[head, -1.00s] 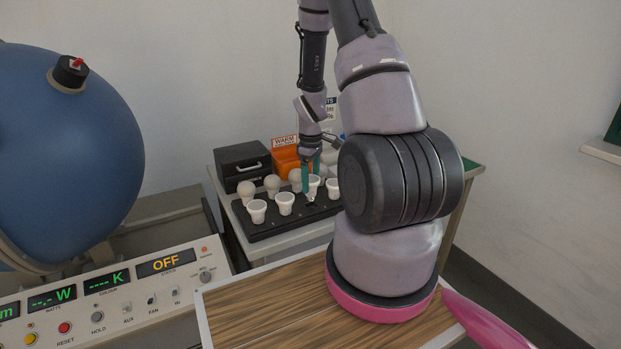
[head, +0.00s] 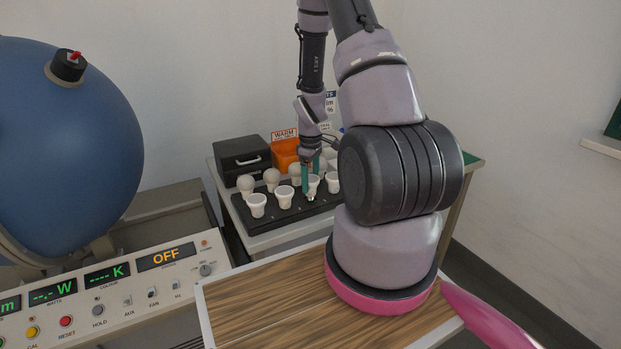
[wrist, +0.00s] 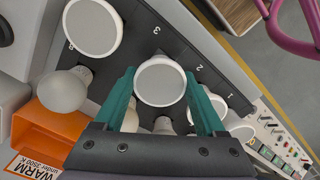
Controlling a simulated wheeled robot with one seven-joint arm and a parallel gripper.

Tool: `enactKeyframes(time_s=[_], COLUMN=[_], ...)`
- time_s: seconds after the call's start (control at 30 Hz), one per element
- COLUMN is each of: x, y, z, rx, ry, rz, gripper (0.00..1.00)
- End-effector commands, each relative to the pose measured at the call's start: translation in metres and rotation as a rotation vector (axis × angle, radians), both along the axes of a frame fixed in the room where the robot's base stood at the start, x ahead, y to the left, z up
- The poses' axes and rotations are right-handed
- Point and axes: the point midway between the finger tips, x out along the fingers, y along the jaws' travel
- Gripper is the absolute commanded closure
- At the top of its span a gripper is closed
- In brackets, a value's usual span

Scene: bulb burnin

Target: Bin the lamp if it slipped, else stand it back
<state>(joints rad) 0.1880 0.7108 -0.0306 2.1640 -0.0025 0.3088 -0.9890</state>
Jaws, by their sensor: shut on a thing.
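My gripper (head: 311,186) reaches down to the black lamp rack (head: 262,229) on the far table. Its two teal fingers are shut on a white flat-faced lamp (head: 313,181) in the front row. In the wrist view the lamp's round pale face (wrist: 160,84) sits between the fingertips, near the rack's number 3. The lamp looks upright. I cannot tell whether its base rests in the rack or is just clear of it. An orange bin (head: 284,154) marked WARM stands behind the rack; it also shows in the wrist view (wrist: 45,122).
Flat-faced lamps (head: 257,205) stand beside the held one, with round bulbs (head: 246,183) behind. A black box with a handle (head: 243,160) stands left of the orange bin. A large blue sphere (head: 70,150) and a console (head: 110,290) reading OFF are at left.

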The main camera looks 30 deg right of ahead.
Motion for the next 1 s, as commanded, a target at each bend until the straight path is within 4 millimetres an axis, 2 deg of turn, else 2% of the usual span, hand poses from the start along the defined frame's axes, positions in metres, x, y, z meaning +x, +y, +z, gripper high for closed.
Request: enactKeyframes(time_s=[0.53, 0.57, 0.6, 0.63, 0.87, 1.0], x=[0.000, 0.000, 0.000, 0.000, 0.000, 0.001], y=[0.000, 0.000, 0.000, 0.000, 0.000, 0.000], z=[-0.017, -0.017, -0.016, -0.016, -0.015, -0.003], rx=[0.000, -0.001, 0.000, 0.000, 0.000, 0.000], ry=[0.001, 0.001, 0.000, 0.000, 0.000, -0.002], rz=[-0.001, -0.001, -0.001, -0.001, 0.000, -0.001], gripper=[0.84, 0.20, 0.04, 0.00, 0.00, 0.00])
